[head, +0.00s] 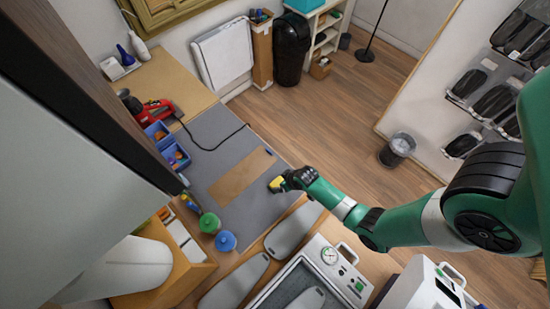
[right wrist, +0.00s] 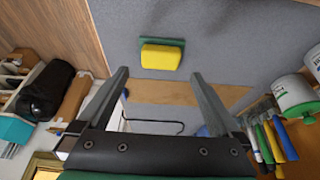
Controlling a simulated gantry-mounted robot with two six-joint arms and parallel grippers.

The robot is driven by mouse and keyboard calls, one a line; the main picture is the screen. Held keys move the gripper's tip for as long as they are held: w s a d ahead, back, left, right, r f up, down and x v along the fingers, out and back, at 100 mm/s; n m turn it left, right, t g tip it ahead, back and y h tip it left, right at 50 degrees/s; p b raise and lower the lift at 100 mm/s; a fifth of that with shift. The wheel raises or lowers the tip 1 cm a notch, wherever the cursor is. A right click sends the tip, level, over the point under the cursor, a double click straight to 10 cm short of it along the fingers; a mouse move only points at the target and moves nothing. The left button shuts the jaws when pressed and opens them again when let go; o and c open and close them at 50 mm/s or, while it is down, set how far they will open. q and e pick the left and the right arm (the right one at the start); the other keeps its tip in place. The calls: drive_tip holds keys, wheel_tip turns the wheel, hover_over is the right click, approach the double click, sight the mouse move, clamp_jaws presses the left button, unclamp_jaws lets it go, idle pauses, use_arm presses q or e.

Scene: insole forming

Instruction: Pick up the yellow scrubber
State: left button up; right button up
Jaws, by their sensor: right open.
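The yellow scrubber (head: 275,185) lies on the grey mat (head: 238,215), beside the brown board. In the right wrist view the scrubber (right wrist: 161,57) is a yellow block with a green strip along its far side. My right gripper (head: 284,182) is close to the scrubber and partly covers it in the head view. In the right wrist view my right gripper (right wrist: 160,76) is open, with nothing between its fingers. The scrubber appears just beyond the fingertips, centred between them; I cannot tell the exact gap. My left gripper is not in view.
A brown board (head: 242,176) lies on the mat. A green-topped jar (head: 209,223) and a blue-topped jar (head: 226,242) stand near the mat's lower left. Grey insole shapes (head: 293,232) and a machine with a gauge (head: 320,262) are below. Blue bins (head: 176,158) stand left.

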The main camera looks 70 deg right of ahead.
sight(278, 183)
drive_tip(key=b+x, duration=0.5)
drive_tip(key=x, duration=0.2)
drive_tip(key=shift+w+f, duration=0.1)
drive_tip(key=shift+f, duration=0.05)
drive_tip(key=c, duration=1.2)
